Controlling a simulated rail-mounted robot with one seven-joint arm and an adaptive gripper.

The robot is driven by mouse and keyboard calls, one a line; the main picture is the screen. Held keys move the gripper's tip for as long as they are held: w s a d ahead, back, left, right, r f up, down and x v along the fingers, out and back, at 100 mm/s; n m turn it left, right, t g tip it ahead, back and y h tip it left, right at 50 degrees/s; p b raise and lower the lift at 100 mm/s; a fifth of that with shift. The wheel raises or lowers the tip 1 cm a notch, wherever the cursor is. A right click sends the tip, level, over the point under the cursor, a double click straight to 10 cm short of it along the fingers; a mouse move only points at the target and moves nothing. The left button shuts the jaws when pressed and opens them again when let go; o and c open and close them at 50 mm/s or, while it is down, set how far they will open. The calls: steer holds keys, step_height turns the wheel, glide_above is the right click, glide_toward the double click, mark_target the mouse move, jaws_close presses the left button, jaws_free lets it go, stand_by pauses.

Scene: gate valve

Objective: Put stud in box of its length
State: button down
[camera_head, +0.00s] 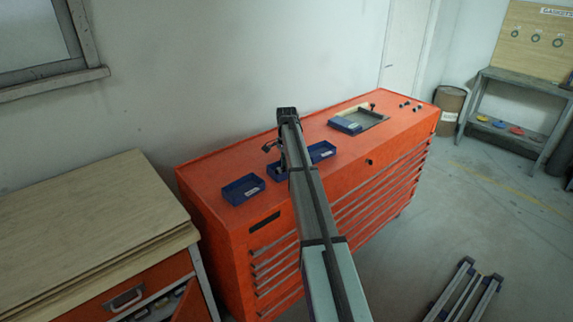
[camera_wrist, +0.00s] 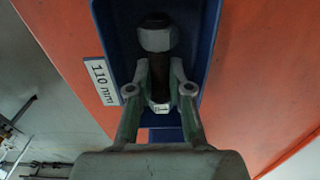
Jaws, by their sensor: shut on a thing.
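My gripper (camera_wrist: 160,90) is shut on a dark stud (camera_wrist: 159,72) with a pale hex nut (camera_wrist: 155,40) near its far end. A second pale nut shows between the fingers. The stud is over or inside a blue box (camera_wrist: 103,14) labelled 110 mm; whether it touches the floor of the box I cannot tell. In the head view, three blue boxes stand in a row on the orange cabinet: a left box (camera_head: 243,189), a middle box (camera_head: 273,171) partly hidden by my arm, and a right box (camera_head: 321,152). My fingers are mostly hidden there.
A wooden-topped bench (camera_head: 90,205) stands at the left.

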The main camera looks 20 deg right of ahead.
steer(key=shift+f, duration=0.1)
steer(key=c, duration=1.1)
jaws_free()
step_height(320, 180, up, 12)
steer(key=b, duration=0.3)
steer(key=shift+b, duration=0.35)
